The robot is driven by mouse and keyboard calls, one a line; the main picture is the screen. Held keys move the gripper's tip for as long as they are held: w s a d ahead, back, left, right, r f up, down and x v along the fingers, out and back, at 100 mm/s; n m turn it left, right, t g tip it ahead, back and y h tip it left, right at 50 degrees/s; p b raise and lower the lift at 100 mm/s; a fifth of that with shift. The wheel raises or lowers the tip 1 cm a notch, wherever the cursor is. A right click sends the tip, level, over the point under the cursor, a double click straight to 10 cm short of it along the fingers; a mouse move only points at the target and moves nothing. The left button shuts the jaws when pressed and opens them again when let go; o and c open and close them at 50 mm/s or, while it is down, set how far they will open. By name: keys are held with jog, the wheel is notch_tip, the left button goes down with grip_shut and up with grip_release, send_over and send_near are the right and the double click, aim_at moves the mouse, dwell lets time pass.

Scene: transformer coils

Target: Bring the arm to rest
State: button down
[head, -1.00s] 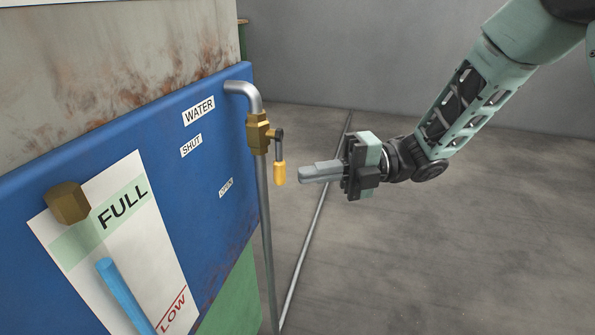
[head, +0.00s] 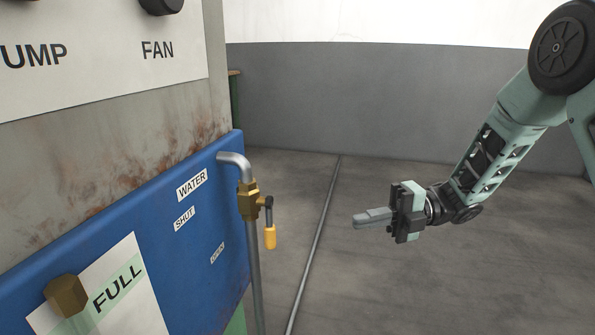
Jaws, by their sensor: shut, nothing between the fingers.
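My gripper (head: 368,218) is shut and empty, held in the air at the right of the head view, with its fingers pointing left. My arm comes down to it from the upper right. To its left is the water valve (head: 248,201), brass on a grey pipe (head: 255,280). The valve's yellow-tipped handle (head: 270,237) hangs straight down. A clear gap lies between my fingertips and the handle.
A blue panel (head: 215,210) labelled WATER and SHUT fills the left, with a FULL gauge card (head: 130,310) and a brass hex fitting (head: 66,296). Above it is a white PUMP and FAN plate (head: 110,75). The floor (head: 430,290) around my gripper is clear.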

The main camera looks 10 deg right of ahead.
jog(key=w+a+r+m+t+h, duration=0.2)
jog(key=w+a+m+t+h, duration=0.45)
jog(key=m, duration=0.65)
jog(key=s+d+f+m+g+h, duration=0.15)
jog(key=s+m+h, duration=0.5)
jog(key=s, duration=0.95)
jog(key=s+d+f+m+g+h, duration=0.1)
jog(key=s+f+m+g+h, duration=0.25)
jog(key=s+m, duration=0.95)
notch_tip(320, 180, up, 36)
jog(key=s+n+p, duration=0.2)
jog(key=p, duration=3.3)
jog(key=shift+s+f+n+t, duration=0.2)
jog(key=shift+s+n+t, duration=0.05)
jog(key=shift+n+t, duration=0.1)
jog(key=shift+f, duration=0.1)
